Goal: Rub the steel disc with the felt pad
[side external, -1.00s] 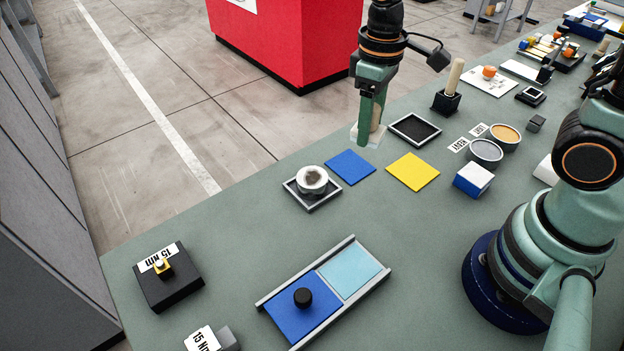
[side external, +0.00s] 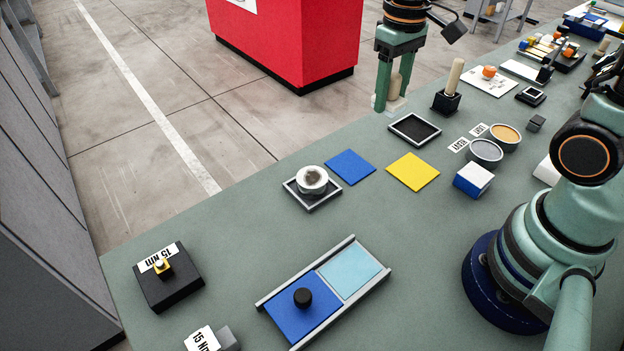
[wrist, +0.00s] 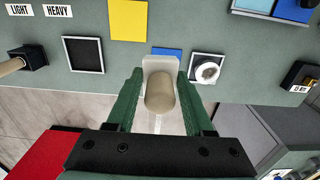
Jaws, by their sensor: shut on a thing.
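The steel disc (side external: 312,176), pale and round with a dark smudge on top, sits in a square grey-rimmed holder on the bench. It also shows in the wrist view (wrist: 207,72). My gripper (side external: 392,97) is shut on the felt pad (side external: 397,104), a whitish block with a beige rounded handle. In the wrist view the handle (wrist: 160,95) is between my fingers, with the pale pad (wrist: 160,64) beyond it. The pad is held in the air, behind and to the right of the disc in the side view. The pad's underside is hidden.
An empty dark tray (side external: 414,129) lies near my gripper. Flat blue (side external: 350,167) and yellow (side external: 413,172) squares lie right of the disc. A wooden-handled tool (side external: 454,78) stands in a black block.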

